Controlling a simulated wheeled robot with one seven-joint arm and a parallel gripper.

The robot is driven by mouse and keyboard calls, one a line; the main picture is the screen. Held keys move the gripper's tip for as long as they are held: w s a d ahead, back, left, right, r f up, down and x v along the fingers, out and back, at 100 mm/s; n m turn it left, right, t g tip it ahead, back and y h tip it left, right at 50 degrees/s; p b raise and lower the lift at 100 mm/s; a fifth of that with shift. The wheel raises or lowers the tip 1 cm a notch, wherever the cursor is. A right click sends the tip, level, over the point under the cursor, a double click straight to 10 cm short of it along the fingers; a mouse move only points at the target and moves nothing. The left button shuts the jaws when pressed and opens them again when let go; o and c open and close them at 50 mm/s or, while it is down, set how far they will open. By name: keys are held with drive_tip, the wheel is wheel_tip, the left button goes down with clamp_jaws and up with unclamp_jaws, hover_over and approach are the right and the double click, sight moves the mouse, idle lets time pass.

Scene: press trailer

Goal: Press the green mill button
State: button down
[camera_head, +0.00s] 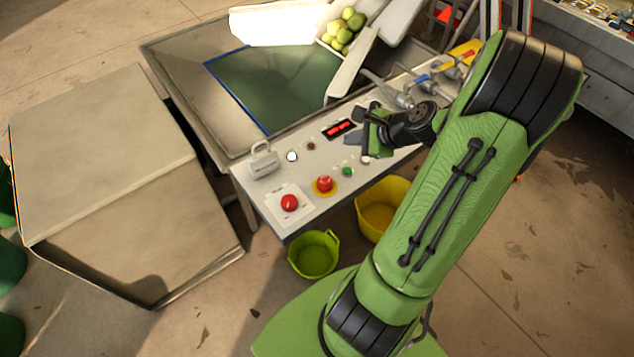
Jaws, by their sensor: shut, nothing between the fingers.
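A small green button (347,172) sits on the sloped white control panel (310,222), right of a red button on a yellow base. It is the only green button I can make out; any label by it is too small to read. My gripper (356,140) is above the panel, up and slightly right of the green button, and apart from it in the picture. Its fingers look shut and empty. The gripper and wrist hide part of the panel behind them.
A red button (324,184) on yellow and another red button (289,202) on a white plate lie left of the green one. A padlock-shaped block (263,160), a red display (339,129) and valves (402,98) are on the panel. Buckets (314,254) stand below its front edge.

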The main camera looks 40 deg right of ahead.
drive_tip(key=b, duration=0.8)
hover_over(351, 173)
wheel_tip(351, 173, down, 8)
drive_tip(key=shift+w+f, duration=0.1)
drive_tip(key=shift+f, duration=0.4)
idle(1.3)
drive_tip(key=shift+f, duration=0.4)
drive_tip(key=shift+f, duration=0.4)
idle(0.4)
drive_tip(key=shift+r, duration=0.15)
drive_tip(key=shift+r+p, duration=0.7)
